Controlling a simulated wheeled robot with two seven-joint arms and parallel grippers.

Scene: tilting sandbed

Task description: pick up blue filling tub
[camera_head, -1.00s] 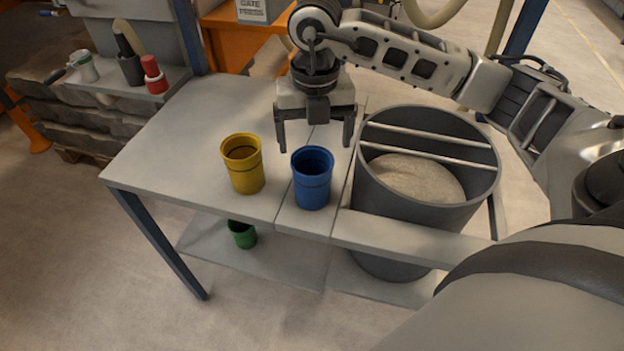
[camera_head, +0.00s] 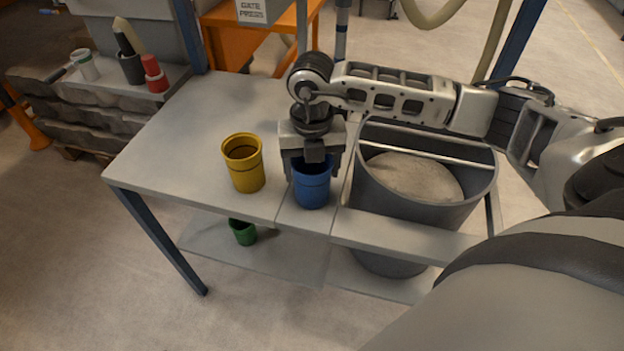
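The blue filling tub (camera_head: 312,190) stands upright on the table, near its front edge. My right gripper (camera_head: 312,168) is down at the tub from above and behind. Its fingers show at the left and right of the tub's rim, spread about as wide as before, so it looks open. The gripper's palm hides part of the tub's rim and opening. Whether the fingers touch the tub is hard to see. My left gripper is not in view.
A yellow tub (camera_head: 244,165) stands close to the left on the table (camera_head: 190,130). A large grey drum (camera_head: 415,212) with sand and crossbars is to the right. A green tub (camera_head: 243,232) sits on the lower shelf. The table's left part is clear.

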